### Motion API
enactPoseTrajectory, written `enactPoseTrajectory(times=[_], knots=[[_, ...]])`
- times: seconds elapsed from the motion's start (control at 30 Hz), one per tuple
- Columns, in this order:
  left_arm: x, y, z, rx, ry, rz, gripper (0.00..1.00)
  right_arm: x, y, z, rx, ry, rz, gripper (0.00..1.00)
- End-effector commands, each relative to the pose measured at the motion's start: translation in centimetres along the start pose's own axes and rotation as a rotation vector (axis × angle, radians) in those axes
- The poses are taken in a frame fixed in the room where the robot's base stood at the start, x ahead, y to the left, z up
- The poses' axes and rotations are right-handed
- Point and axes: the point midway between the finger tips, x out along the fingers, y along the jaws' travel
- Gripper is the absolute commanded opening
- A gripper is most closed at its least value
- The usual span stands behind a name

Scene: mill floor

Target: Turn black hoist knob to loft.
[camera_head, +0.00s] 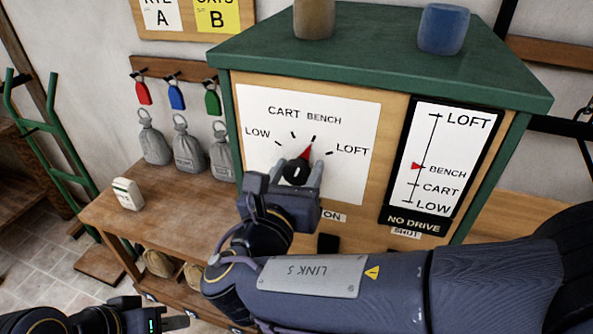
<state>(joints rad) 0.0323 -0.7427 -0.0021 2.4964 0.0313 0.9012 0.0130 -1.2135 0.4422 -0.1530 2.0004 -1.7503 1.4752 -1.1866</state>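The black hoist knob (296,171) sits on a white dial plate (357,108) marked LOW, CART, BENCH and LOFT. Its red pointer (306,152) points up and slightly right, at the BENCH tick. My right gripper (297,176) has one finger on each side of the knob and appears shut on it; the gripper body hides the dial's lower part. On the black level scale (459,130) at right, a red marker (417,166) stands at BENCH. A NO DRIVE label (416,222) is below the scale. My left gripper (165,318) is low at left, away from the cabinet; its fingers are unclear.
The cabinet's green top (370,62) bears a brown cup (314,18) and a blue cup (444,29). Coloured tags hang above. My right arm crosses the lower right.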

Motion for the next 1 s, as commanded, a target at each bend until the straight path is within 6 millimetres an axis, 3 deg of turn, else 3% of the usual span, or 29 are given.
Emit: enactPoseTrajectory(times=[0.03,0.23,0.57,1.0], knots=[[0.0,0.0,0.0,0.0,0.0,0.0,0.3,0.0,0.0,0.0,0.0,0.0,0.0,0.42],[0.0,0.0,0.0,0.0,0.0,0.0,0.3,0.0,0.0,0.0,0.0,0.0,0.0,0.19],[0.7,-0.3,0.4,0.0,0.0,0.0,0.3,0.0,0.0,-0.2,0.068,0.0,0.0,0.19],[3.6,-1.7,1.8,0.0,0.0,0.0,0.3,0.0,0.0,-0.4,0.394,0.0,0.0,0.19]])
